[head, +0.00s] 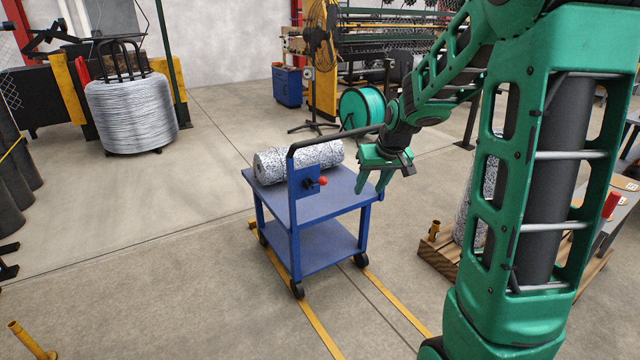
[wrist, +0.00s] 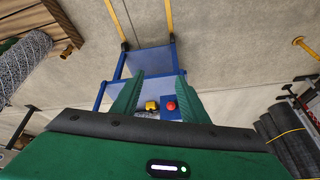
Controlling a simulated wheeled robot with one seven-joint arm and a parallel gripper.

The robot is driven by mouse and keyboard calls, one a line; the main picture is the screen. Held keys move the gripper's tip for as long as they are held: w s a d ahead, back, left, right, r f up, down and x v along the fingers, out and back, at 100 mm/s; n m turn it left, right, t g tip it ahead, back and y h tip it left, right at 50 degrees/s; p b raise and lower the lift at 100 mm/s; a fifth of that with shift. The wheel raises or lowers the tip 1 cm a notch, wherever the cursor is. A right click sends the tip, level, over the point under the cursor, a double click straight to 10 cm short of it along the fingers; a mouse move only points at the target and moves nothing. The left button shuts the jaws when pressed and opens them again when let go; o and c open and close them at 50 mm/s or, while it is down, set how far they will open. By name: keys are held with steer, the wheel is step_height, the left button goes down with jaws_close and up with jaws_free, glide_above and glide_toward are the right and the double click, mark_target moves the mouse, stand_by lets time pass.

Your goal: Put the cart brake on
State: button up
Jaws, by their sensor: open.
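The blue cart (head: 330,211) stands on the floor with two shelves and black casters; it also shows in the wrist view (wrist: 150,60). A small blue panel (head: 304,184) sits below its dark push handle (head: 290,165). A red knob (head: 322,181) on a dark lever sticks out from the panel. The red knob (wrist: 171,106) shows in the wrist view between my fingers, beside a yellow and black part (wrist: 152,106). My gripper (head: 373,188) is open and empty, fingers down, right of the knob and apart from it. Its fingers (wrist: 160,78) show in the wrist view.
A speckled roll (head: 318,158) lies on the cart's top shelf. Yellow floor lines (head: 395,303) run by the cart. A wooden pallet (head: 437,258) stands to the right. A wire coil (head: 132,115) and fan (head: 322,40) stand behind.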

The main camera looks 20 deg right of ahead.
mark_target(320, 182)
steer(key=w+f+t, duration=0.1)
steer(key=w+f, duration=0.3)
steer(key=w, duration=0.5)
steer(key=w+a+f+n+t+y, duration=0.1)
steer(key=w+f, duration=0.4)
steer(key=w, duration=0.5)
steer(key=w+a+f+t, duration=0.1)
steer(key=w+f, duration=0.3)
steer(key=w, duration=0.5)
steer(key=shift+w+a+f+n+t+y, duration=0.1)
steer(key=shift+w+f+n+t+y, duration=0.1)
steer(key=shift+f+n+t+y, duration=0.25)
jaws_close()
